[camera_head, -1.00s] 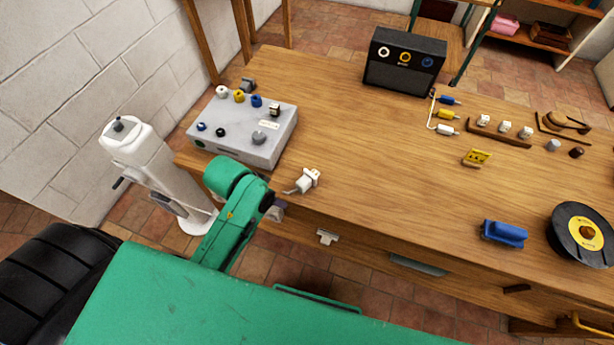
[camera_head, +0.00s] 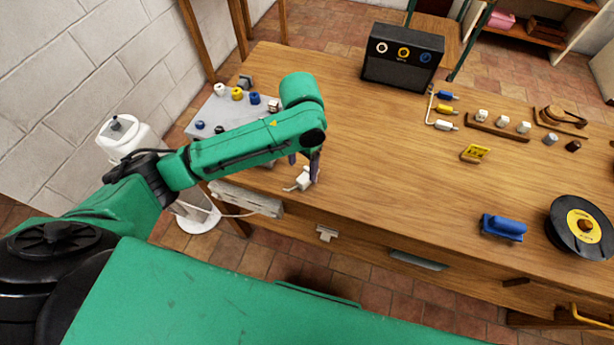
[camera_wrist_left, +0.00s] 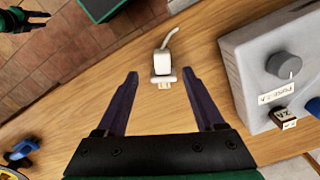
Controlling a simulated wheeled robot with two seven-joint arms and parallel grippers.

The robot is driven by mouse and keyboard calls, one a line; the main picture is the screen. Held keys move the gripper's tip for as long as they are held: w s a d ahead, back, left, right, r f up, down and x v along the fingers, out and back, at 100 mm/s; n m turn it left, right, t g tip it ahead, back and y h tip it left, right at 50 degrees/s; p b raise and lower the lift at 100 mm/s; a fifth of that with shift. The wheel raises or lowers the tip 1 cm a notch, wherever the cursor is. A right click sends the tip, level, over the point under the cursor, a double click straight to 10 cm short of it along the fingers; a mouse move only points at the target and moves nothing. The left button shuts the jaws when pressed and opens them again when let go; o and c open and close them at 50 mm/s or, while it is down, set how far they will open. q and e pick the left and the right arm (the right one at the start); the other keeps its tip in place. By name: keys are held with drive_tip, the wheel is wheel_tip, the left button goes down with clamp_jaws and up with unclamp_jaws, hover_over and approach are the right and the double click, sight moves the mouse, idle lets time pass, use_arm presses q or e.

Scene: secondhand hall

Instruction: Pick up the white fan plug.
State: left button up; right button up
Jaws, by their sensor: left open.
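The white plug (camera_head: 303,181) lies on the wooden table near its front edge, with a short pale cable at one end. My left gripper (camera_head: 304,164) is above and beside it, fingers pointing down. In the left wrist view the plug (camera_wrist_left: 162,63) sits just beyond and between the tips of the open left gripper (camera_wrist_left: 160,74). Its pronged end points back toward the gripper, and neither finger appears to touch it.
A grey control box (camera_head: 207,112) with knobs stands left of the plug, partly hidden by my arm. A white power strip (camera_head: 246,199) is at the table's front edge. A white appliance (camera_head: 130,140) stands on the floor at left.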

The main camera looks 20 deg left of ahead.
sight(301, 180)
use_arm(q)
drive_tip(key=f+p, duration=0.1)
drive_tip(key=f, duration=0.7)
drive_tip(key=shift+a, duration=0.2)
clamp_jaws()
